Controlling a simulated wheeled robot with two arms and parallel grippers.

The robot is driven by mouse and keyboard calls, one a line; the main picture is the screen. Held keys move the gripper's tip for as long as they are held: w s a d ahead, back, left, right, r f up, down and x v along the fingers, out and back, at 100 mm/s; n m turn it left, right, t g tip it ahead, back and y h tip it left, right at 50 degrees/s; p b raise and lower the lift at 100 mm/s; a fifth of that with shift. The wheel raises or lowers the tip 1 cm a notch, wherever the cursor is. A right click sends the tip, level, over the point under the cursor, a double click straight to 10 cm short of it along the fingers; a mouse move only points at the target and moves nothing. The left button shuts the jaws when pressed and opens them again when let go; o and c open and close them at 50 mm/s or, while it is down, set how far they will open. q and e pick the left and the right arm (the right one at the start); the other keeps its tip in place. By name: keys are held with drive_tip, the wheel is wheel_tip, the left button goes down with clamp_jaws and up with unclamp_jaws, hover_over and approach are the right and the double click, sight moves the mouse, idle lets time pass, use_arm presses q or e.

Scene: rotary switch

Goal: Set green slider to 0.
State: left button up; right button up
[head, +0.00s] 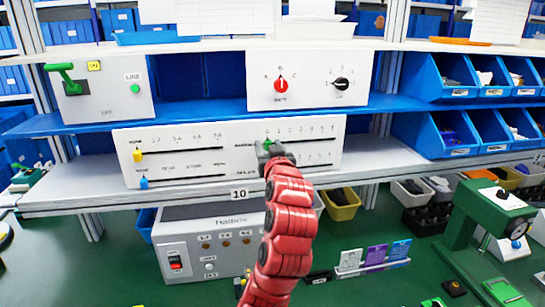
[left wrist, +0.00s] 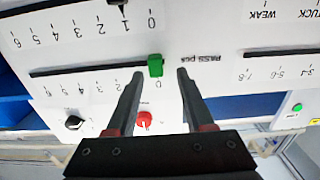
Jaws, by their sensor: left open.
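The green slider (head: 267,141) sits at the left end of the upper slot on the right half of the white slider panel (head: 230,132). The left wrist view shows the panel upside down, with the green slider (left wrist: 155,65) at the slot's right end, in line with a 0 mark. My left gripper (head: 268,150), on the red arm, is in front of it and partly covers it and the scale's start. In the left wrist view my left gripper (left wrist: 159,73) is open, one finger on each side of the slider. Contact cannot be told. My right gripper is out of view.
A yellow slider (head: 138,155) and a blue slider (head: 144,183) are at the panel's left. A red knob (head: 281,86) and a black knob (head: 341,84) are on the panel above. Blue bins (head: 437,133) stand right. A black slider (left wrist: 117,3) shows near the green one.

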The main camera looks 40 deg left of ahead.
use_arm(q)
drive_tip(key=b+v, duration=0.9)
drive_tip(key=v, duration=0.8)
drive_tip(key=shift+b, duration=0.4)
drive_tip(key=shift+s, duration=0.15)
